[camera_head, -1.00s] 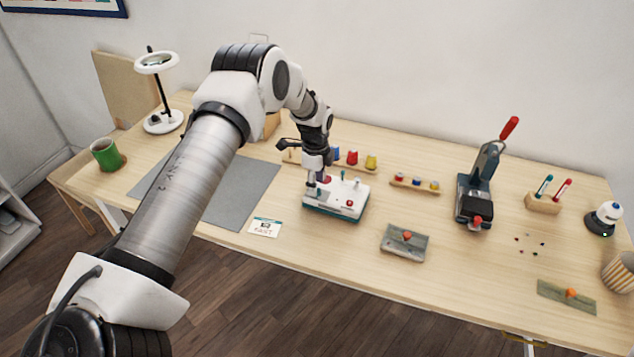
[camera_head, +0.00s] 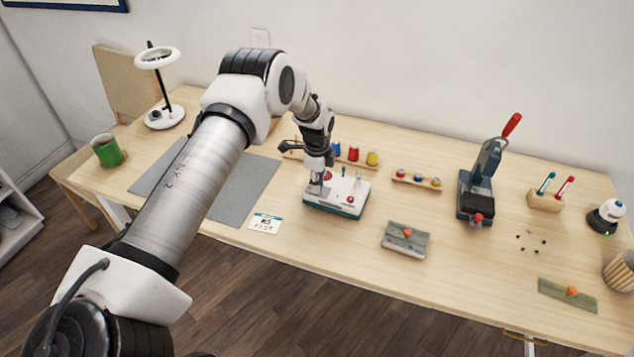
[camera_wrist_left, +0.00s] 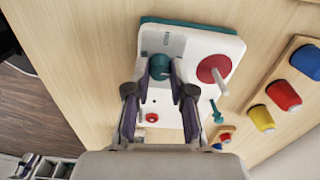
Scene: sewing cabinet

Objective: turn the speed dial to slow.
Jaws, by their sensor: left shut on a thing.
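The white machine with a teal base (camera_head: 350,208) stands on the table in the head view, and its white top (camera_wrist_left: 200,45) fills the middle of the left wrist view. A round teal dial (camera_wrist_left: 160,66) sits on that top. My left gripper (camera_head: 317,189) points down over the machine's left part. In the wrist view its two fingers (camera_wrist_left: 160,72) are shut on the teal dial, one on each side. Any pointer mark on the dial is too small or hidden to read. My right gripper is not in view.
A red disc (camera_wrist_left: 208,70) with a pale pin and a small red button (camera_wrist_left: 152,117) are close by on the machine. A card (camera_head: 265,223) reading FAST lies left. Spool racks (camera_head: 415,183) stand behind.

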